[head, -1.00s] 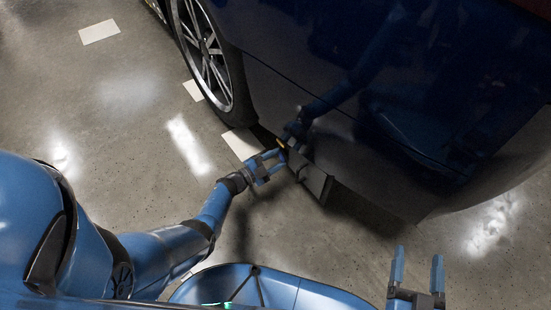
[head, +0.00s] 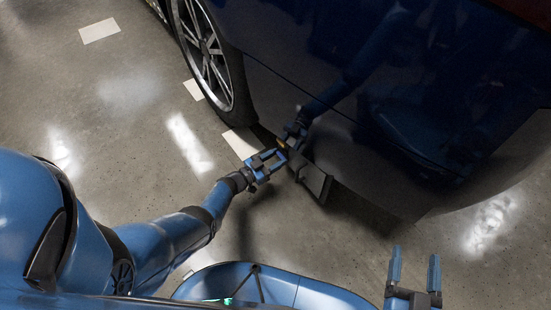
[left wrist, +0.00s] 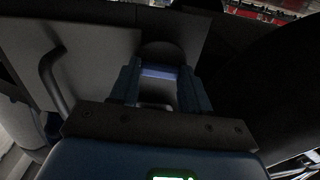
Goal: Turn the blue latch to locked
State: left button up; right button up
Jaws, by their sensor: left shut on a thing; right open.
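My left gripper (head: 281,154) reaches to the low side of the dark blue car, beside a dark box (head: 315,182). In the left wrist view its two blue fingers (left wrist: 160,82) stand on either side of a blue bar, which looks like the blue latch (left wrist: 160,72), and are shut on it. A dark rounded plate lies behind the bar. The latch is too small to make out in the head view, and I cannot read its locked or unlocked mark. My right gripper (head: 414,268) is open and empty at the lower right, away from the car.
The car's wheel (head: 208,58) is up and left of my left gripper. A bent dark handle (left wrist: 54,80) stands out on a grey panel (left wrist: 100,60) left of the latch. Pale floor markings (head: 100,31) lie on open concrete at the left.

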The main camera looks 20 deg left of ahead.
pick_arm(q)
jog(key=shift+n, duration=0.3)
jog(key=o, duration=1.1)
jog(key=shift+c, duration=0.2)
jog(key=shift+s+a, duration=0.1)
jog(key=p+v, duration=0.3)
jog(key=v, duration=0.7)
jog(key=shift+s+a+p, duration=0.2)
jog(key=shift+s+p, duration=0.1)
jog(key=shift+p, duration=0.1)
pick_arm(e)
jog(key=shift+s+r+g, duration=0.15)
jog(key=shift+s+g, duration=0.3)
jog(key=shift+g, duration=0.05)
